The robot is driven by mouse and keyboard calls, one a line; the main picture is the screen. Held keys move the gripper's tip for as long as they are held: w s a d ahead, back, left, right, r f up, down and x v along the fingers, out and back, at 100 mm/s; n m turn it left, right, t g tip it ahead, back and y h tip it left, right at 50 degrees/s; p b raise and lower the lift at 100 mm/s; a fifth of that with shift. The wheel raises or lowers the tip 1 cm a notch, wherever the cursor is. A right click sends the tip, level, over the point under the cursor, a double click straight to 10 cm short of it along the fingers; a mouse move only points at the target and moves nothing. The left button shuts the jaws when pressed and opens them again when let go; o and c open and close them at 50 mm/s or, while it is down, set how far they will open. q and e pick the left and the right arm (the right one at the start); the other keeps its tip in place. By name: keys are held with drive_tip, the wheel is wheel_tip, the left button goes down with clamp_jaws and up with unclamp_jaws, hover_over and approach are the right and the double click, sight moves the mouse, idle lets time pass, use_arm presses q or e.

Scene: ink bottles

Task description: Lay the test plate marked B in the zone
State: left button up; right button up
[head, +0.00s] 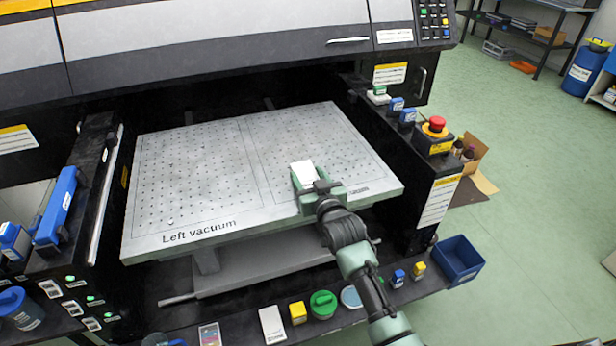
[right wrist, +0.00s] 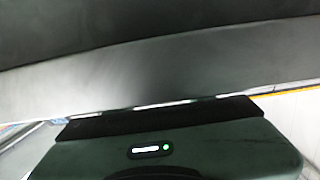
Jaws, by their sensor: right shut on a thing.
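My right gripper (head: 306,182) is shut on a small white plate (head: 302,170) over the front right part of the grey perforated vacuum table (head: 250,205). No letter can be read on this plate, and I cannot tell whether it touches the table. The table has two outlined zones; "Left vacuum" is printed at the front left, and the right label is partly hidden by my arm. Another white plate (head: 272,325) lies on the front ledge, its marking unreadable. The right wrist view shows mostly my green gripper body (right wrist: 170,150) and dark surfaces. My left gripper is out of view.
The front ledge holds a yellow block (head: 298,313), a green-lidded jar (head: 323,304) and small bottles. A blue bin (head: 459,260) is at its right end. A red stop button (head: 435,125) stands right of the table. The printer body (head: 230,50) closes off the back. The left zone is clear.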

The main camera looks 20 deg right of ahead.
drive_tip(key=o, duration=1.4)
drive_tip(key=shift+f, duration=0.1)
drive_tip(key=s, duration=0.4)
drive_tip(key=s+r, duration=0.1)
drive_tip(key=s, duration=0.3)
drive_tip(key=s+r, duration=0.1)
drive_tip(key=s, duration=0.3)
drive_tip(key=shift+d, duration=0.2)
